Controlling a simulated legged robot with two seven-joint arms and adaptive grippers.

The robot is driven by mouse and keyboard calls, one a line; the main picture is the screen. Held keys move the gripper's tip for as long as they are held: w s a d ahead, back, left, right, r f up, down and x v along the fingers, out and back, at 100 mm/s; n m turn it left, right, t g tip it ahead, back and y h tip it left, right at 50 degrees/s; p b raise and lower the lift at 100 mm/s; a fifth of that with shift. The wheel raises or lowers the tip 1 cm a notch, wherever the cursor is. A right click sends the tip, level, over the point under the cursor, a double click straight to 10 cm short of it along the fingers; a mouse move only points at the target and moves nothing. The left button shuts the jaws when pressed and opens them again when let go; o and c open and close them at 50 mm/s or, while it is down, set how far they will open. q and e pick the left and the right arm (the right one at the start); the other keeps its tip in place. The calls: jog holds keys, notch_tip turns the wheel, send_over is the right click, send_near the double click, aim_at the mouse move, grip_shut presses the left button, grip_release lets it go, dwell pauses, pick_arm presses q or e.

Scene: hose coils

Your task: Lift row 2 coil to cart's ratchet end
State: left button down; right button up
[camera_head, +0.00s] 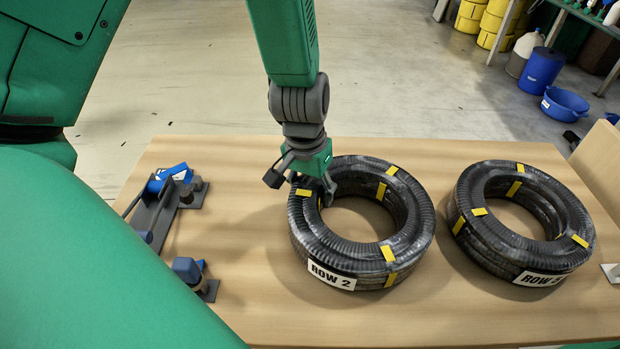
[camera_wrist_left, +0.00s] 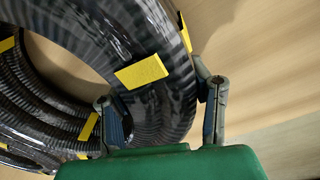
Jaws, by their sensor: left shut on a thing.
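The row 2 coil (camera_head: 410,215) is a black ribbed hose ring with yellow tape bands and a white "ROW 2" label, near the middle of the wooden cart top (camera_head: 440,325). My left gripper (camera_head: 303,188) is shut on its far left rim, one finger inside the ring and one outside. In the left wrist view the fingers (camera_wrist_left: 162,98) straddle the hose (camera_wrist_left: 158,105) beside a yellow band. I cannot tell whether the coil is slightly off the surface. Blue and dark grey ratchet hardware (camera_head: 165,195) sits at the cart's left end. My right gripper is not in view.
A similar row 3 coil (camera_head: 463,205) lies just right of row 2. A wooden upright panel (camera_head: 598,158) stands at the right edge. Bare top separates row 2 from the left hardware. Blue containers (camera_head: 541,70) and yellow drums (camera_head: 497,22) stand on the floor behind.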

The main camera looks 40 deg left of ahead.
pick_arm(q)
jog(key=shift+d, duration=0.4)
jog(key=shift+a+f, duration=0.35)
jog(key=shift+a, duration=0.35)
jog(key=shift+d, duration=0.5)
jog(key=c, duration=0.7)
grip_release()
jog(key=shift+a+f, duration=0.1)
jog(key=shift+a, duration=0.15)
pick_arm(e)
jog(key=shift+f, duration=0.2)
pick_arm(q)
jog(key=shift+o, duration=0.4)
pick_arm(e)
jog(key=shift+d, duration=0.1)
pick_arm(q)
jog(key=o, duration=0.6)
jog(key=shift+d, duration=0.1)
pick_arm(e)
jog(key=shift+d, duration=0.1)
